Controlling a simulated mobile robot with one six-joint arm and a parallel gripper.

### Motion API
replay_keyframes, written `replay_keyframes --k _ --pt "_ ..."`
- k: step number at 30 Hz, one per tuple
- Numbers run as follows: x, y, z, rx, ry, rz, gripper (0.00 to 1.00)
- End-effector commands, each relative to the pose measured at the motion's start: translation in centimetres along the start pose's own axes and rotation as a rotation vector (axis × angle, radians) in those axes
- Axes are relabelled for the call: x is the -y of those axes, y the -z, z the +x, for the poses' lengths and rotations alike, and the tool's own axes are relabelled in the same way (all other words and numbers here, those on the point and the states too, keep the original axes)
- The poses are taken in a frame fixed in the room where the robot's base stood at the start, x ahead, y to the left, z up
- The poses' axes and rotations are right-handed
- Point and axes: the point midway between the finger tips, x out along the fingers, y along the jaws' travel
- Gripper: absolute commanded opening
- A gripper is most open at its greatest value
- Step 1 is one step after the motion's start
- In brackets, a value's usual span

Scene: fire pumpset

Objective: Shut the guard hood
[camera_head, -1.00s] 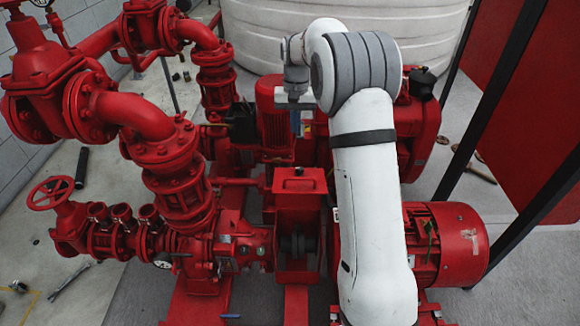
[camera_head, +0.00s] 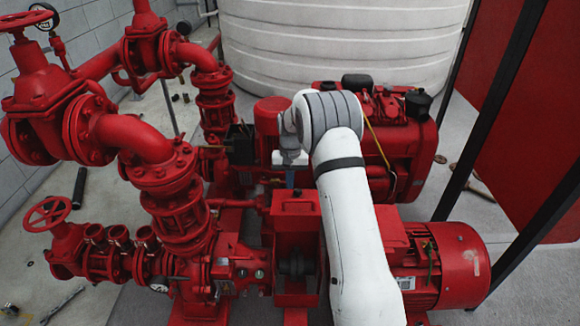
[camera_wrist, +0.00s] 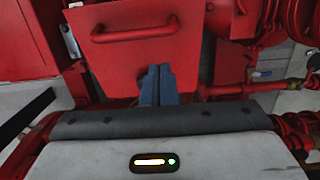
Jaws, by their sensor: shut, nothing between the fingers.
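The guard hood (camera_head: 295,229) is a red box-like cover with a small handle on its upper face. It stands raised, and the dark shaft coupling (camera_head: 296,264) shows uncovered below it. In the wrist view the hood (camera_wrist: 134,62) fills the upper middle, with its red bar handle (camera_wrist: 134,30) across it. My gripper (camera_head: 290,180) is at the far side of the hood, its tips partly hidden in the head view. Its blue fingers (camera_wrist: 158,84) are together and empty, in front of the hood's lower edge in the wrist view. I cannot tell whether they touch it.
Red pump pipes and valves (camera_head: 165,160) stand close on the left. A red motor (camera_head: 445,262) is at the right, and a red engine (camera_head: 375,130) behind. A white tank (camera_head: 340,45) stands at the back. Black posts (camera_head: 495,110) rise at the right.

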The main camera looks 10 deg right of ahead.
Motion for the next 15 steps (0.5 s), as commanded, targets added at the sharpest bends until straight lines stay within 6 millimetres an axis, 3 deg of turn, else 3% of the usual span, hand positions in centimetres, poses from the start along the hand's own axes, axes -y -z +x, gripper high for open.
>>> replay_keyframes --k 6,15 --pt "0.1 -1.8 1.4 -0.002 0.0 -0.001 0.0" --pt "0.1 -2.1 1.9 -0.003 0.001 -0.001 0.0"
